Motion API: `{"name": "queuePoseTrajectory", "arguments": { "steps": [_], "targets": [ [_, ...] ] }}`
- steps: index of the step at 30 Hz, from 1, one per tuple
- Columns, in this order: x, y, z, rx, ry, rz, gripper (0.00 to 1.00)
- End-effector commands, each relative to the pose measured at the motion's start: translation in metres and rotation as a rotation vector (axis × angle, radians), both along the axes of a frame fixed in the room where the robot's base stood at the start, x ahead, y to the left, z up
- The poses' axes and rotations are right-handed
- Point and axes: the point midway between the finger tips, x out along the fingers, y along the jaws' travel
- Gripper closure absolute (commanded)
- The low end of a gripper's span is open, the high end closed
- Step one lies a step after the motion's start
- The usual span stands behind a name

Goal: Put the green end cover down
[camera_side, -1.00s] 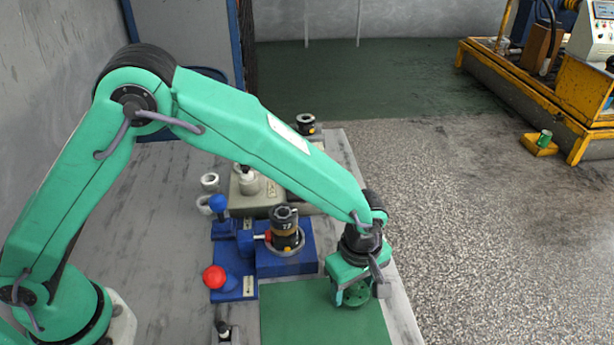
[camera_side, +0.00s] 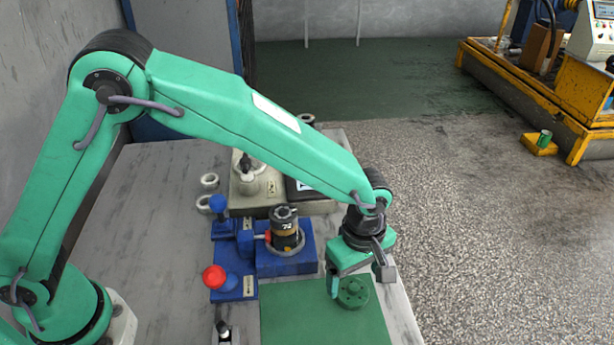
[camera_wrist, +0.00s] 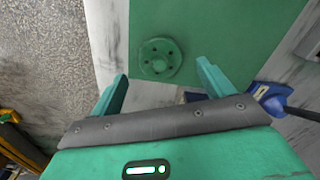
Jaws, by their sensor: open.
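The green end cover (camera_side: 353,293) is a round flanged disc with several small holes. It lies flat near the far right corner of the green mat (camera_side: 318,320). The cover also shows in the wrist view (camera_wrist: 160,59), on the green mat (camera_wrist: 225,30), a little beyond the fingertips. My gripper (camera_side: 358,277) hangs just above the cover in the side view. In the wrist view my gripper (camera_wrist: 162,70) has its two fingers wide apart, with nothing between them and clear of the cover.
A blue fixture (camera_side: 285,258) holding a dark cylindrical motor body (camera_side: 285,232) stands left of my gripper. A red knob (camera_side: 214,277) sits on a blue block left of the mat. White rings (camera_side: 209,181) and a beige fixture (camera_side: 262,190) are farther back. The mat's front area is bare.

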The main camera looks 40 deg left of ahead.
Motion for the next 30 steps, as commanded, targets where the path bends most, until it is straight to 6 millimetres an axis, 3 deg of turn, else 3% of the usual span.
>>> {"name": "queuePoseTrajectory", "arguments": {
  "steps": [9, 15, 30],
  "targets": [
    [0.000, 0.000, 0.053, -0.002, -0.003, 0.000, 0.20],
    [0.000, 0.000, 0.074, -0.002, -0.001, 0.000, 0.20],
    [0.000, 0.000, 0.082, 0.000, 0.000, 0.000, 0.20]
  ]
}}
